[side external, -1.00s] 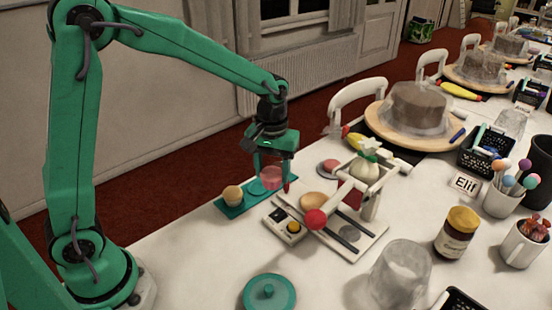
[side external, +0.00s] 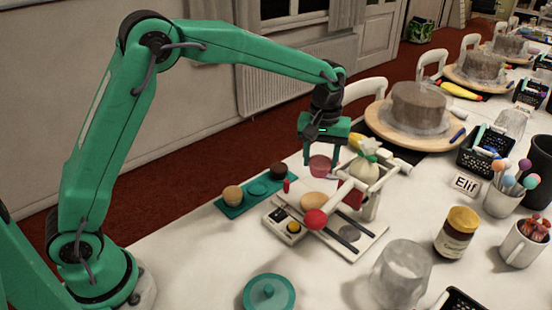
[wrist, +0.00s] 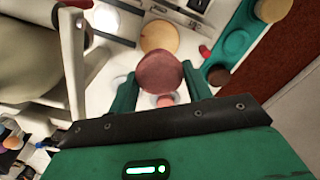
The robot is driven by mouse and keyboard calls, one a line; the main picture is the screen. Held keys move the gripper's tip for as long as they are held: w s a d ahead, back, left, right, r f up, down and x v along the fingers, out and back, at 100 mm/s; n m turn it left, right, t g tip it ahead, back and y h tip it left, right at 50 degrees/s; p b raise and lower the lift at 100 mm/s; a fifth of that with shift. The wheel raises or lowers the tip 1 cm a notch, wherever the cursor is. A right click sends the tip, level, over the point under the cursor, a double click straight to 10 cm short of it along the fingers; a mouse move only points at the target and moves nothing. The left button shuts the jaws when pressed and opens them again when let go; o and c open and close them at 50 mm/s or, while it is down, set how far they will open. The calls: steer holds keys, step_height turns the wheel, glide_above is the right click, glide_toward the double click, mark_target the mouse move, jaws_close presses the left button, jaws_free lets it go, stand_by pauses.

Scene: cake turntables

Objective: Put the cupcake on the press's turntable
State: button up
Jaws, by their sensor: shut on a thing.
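My gripper (side external: 319,156) is shut on a pink cupcake (side external: 320,166) and holds it above the table, behind the press. In the wrist view the cupcake (wrist: 160,72) sits between the two green fingers (wrist: 162,92). The white press (side external: 370,240) has a lever with a red ball (side external: 316,219). A tan round disc (side external: 313,200) lies at the press's left side; it also shows just beyond the cupcake in the wrist view (wrist: 159,37). The cupcake is apart from this disc. I cannot tell which round part is the turntable.
A teal tray (side external: 228,211) left of the press holds a tan cupcake (side external: 232,195) and a brown one (side external: 278,170). A control box (side external: 285,225) stands in front. A clear glass (side external: 400,272) and a teal lid (side external: 269,292) are nearer. A cake (side external: 420,106) is behind.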

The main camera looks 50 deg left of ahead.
steer(key=shift+f, duration=0.1)
glide_toward(316, 203)
steer(key=shift+f, duration=2.55)
steer(key=shift+f, duration=0.2)
steer(key=o, duration=1)
steer(key=shift+r, duration=0.15)
step_height(316, 203, up, 12)
steer(key=shift+f, duration=0.1)
steer(key=shift+s+r, duration=0.1)
steer(key=shift+r, duration=0.15)
